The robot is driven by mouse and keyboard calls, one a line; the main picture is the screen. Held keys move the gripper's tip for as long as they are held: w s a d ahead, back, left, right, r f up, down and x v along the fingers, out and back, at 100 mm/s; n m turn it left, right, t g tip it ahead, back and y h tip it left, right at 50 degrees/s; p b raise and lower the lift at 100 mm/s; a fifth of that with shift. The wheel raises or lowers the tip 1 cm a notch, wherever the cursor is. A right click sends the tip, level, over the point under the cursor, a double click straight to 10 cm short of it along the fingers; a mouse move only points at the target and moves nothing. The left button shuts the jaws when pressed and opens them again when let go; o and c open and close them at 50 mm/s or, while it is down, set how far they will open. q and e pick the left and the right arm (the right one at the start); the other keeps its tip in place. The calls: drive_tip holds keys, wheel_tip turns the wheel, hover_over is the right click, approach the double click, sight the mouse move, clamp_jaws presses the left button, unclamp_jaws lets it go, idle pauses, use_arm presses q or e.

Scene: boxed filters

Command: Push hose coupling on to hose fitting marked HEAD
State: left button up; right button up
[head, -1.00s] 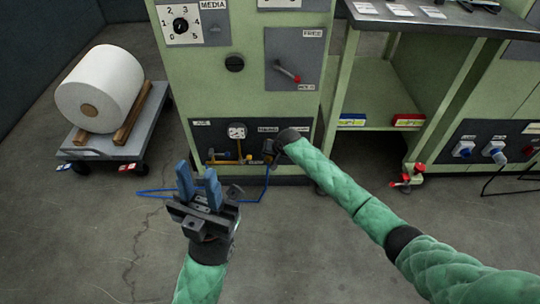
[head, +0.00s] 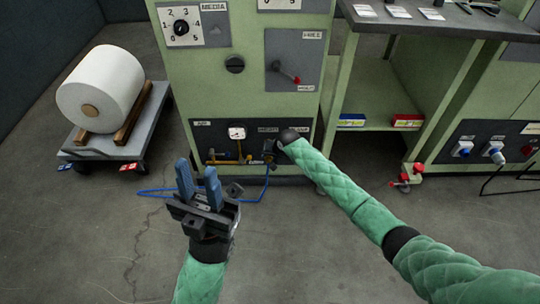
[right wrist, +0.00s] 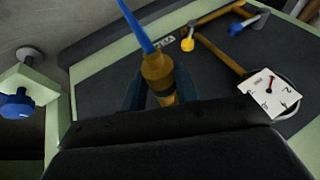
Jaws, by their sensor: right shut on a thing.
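The brass hose coupling (right wrist: 157,70) with the blue hose on it shows in the right wrist view between the blue fingers of my right gripper (right wrist: 158,92), which is shut on it. In the head view my right gripper (head: 269,152) is close in front of the dark lower panel of the green machine, partly hidden by its own wrist. The blue hose (head: 265,185) hangs from it to the floor. The labels on this panel are too small to read surely, and I cannot make out the HEAD fitting or whether the coupling touches it. My left gripper (head: 198,188) is open and empty, above the floor.
A pressure gauge (head: 237,133) and brass pipework with a yellow knob (right wrist: 187,44) and a blue knob (right wrist: 235,29) sit on the panel beside my right gripper. A cart (head: 104,148) with a white roll stands left. The floor in front is mostly clear.

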drive_tip(key=shift+r+p, duration=0.1)
drive_tip(key=shift+p, duration=0.45)
drive_tip(key=shift+w+b, duration=0.45)
drive_tip(key=shift+w, duration=1.55)
idle(0.6)
drive_tip(key=o, duration=1.1)
drive_tip(key=shift+p+v, duration=0.85)
drive_tip(key=shift+v, duration=3)
drive_tip(key=shift+s, duration=0.1)
